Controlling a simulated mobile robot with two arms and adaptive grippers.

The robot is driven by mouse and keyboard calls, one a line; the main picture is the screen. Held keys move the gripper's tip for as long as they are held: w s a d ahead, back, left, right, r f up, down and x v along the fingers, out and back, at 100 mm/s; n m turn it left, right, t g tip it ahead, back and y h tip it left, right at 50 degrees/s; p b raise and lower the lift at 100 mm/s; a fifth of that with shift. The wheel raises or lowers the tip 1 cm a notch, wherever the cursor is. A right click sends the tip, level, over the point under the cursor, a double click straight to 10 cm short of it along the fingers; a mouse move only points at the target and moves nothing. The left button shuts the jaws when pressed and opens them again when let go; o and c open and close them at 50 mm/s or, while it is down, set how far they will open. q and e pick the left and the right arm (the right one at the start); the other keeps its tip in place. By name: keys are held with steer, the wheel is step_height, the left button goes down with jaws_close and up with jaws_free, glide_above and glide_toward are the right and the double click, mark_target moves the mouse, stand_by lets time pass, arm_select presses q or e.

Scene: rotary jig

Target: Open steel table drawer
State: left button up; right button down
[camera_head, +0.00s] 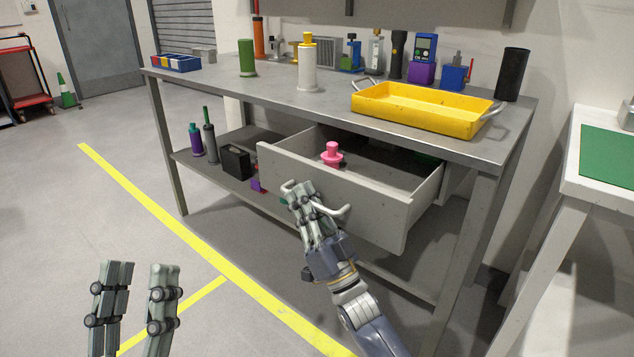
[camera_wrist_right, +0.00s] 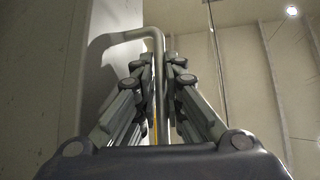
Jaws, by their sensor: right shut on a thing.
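The grey drawer (camera_head: 365,195) under the steel table (camera_head: 270,88) is pulled well out, with its inside showing. A pink object (camera_head: 332,154) stands in it near the front. My right gripper (camera_head: 297,190) is at the drawer front, shut on the drawer's bar handle (camera_head: 333,210). In the right wrist view the fingers of my right gripper (camera_wrist_right: 160,70) close around the handle bar (camera_wrist_right: 140,36). My left gripper (camera_head: 137,268) is open and empty above the floor at the lower left, away from the table.
On the tabletop stand a yellow tray (camera_head: 420,110), a white bottle (camera_head: 308,68), a green cylinder (camera_head: 246,58) and a black cylinder (camera_head: 512,74). A lower shelf (camera_head: 215,162) holds several items. A white table (camera_head: 595,180) stands at the right.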

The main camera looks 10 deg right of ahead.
arm_select(q)
steer(key=w+f+g+y+p, duration=0.1)
steer(key=w+f+g+p, duration=0.1)
steer(key=f+g, duration=0.3)
steer(key=w+a+f+g+y+p, duration=0.1)
steer(key=f+g, duration=0.4)
steer(key=f, duration=0.8)
steer(key=shift+w+a+g+y+p, duration=0.25)
steer(key=shift+w+g+y+p, duration=0.15)
steer(key=shift+y, duration=0.4)
arm_select(e)
steer(key=s+a, duration=0.7)
steer(key=a, duration=0.3)
steer(key=shift+s, duration=0.4)
steer(key=c, duration=2)
jaws_free()
steer(key=shift+o, duration=0.2)
steer(key=shift+f, duration=0.1)
steer(key=v, duration=1.2)
